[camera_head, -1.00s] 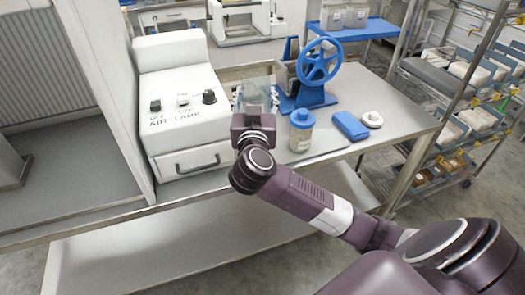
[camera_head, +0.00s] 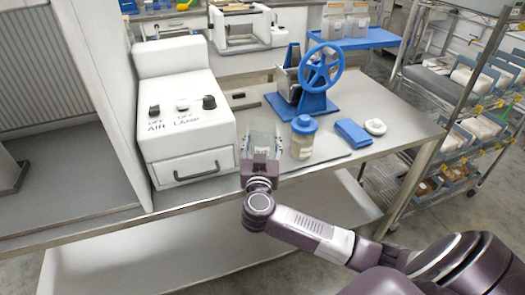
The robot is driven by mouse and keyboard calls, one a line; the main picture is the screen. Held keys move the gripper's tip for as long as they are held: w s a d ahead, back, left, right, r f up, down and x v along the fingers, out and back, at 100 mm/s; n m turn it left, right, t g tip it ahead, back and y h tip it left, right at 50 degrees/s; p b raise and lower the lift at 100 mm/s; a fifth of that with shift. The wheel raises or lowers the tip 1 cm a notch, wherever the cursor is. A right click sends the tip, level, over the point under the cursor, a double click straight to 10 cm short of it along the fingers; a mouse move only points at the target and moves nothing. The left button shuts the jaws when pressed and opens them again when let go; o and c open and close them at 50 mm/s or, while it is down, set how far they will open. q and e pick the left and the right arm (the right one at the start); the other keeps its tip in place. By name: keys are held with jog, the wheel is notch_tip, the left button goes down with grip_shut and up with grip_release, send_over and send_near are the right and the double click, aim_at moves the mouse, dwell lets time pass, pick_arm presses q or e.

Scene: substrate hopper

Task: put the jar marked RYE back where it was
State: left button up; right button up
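My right gripper (camera_head: 262,158) comes in from the lower right, over the front of the bench. Its fingers are on both sides of a clear, pale jar (camera_head: 263,134), and it appears shut on it. The gripper hides the lower part of this jar, and I cannot read any marking on it. A second jar (camera_head: 303,142) with a blue lid and pale contents stands upright just to the right, close to the held jar. Its label is too small to read. My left gripper is not in view.
A white control box (camera_head: 183,110) with knobs and a drawer stands to the left. A blue hand-wheel machine (camera_head: 320,70) stands behind the jars. A blue block (camera_head: 352,132) and a white ring (camera_head: 375,127) lie to the right. The bench's right part (camera_head: 400,110) is clear.

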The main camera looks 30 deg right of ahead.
aim_at(262, 149)
notch_tip(262, 149, down, 4)
jog(key=shift+f+b, duration=0.1)
jog(key=shift+b, duration=0.2)
jog(key=o, duration=1.4)
jog(key=v, duration=1.2)
